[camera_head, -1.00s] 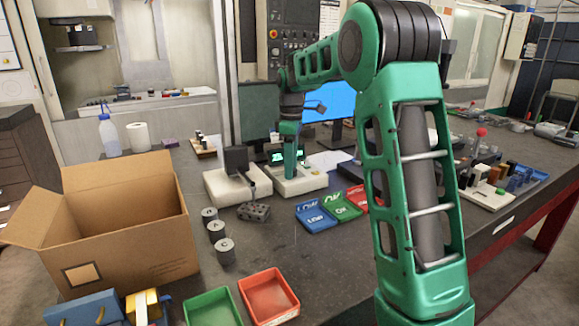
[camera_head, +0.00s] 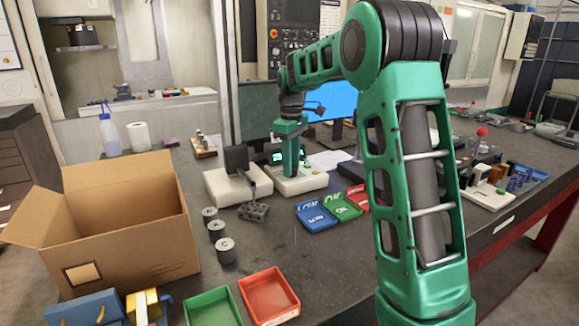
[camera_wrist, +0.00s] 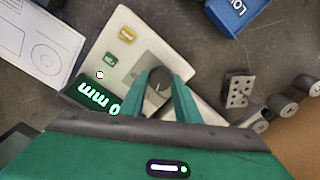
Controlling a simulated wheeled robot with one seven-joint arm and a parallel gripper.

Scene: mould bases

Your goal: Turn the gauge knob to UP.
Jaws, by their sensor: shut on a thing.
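The gauge has a white base (camera_head: 313,182) on the bench, with a lit green display (camera_head: 277,157) behind my gripper. In the wrist view the display (camera_wrist: 98,98) reads "0 mm". The dark round gauge knob (camera_wrist: 160,75) sits between the fingertips of my gripper (camera_wrist: 161,82), which is shut on it. A thin pale line shows on the knob; I cannot tell which label it points to. In the head view my gripper (camera_head: 291,172) points straight down onto the base and hides the knob.
A white stand with a dark block (camera_head: 237,160) is just left of the gauge, with a grey drilled block (camera_head: 253,211) in front. Blue, green and red trays (camera_head: 316,217) lie to the front right. Grey cylinders (camera_head: 225,250) and a cardboard box (camera_head: 130,230) stand left.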

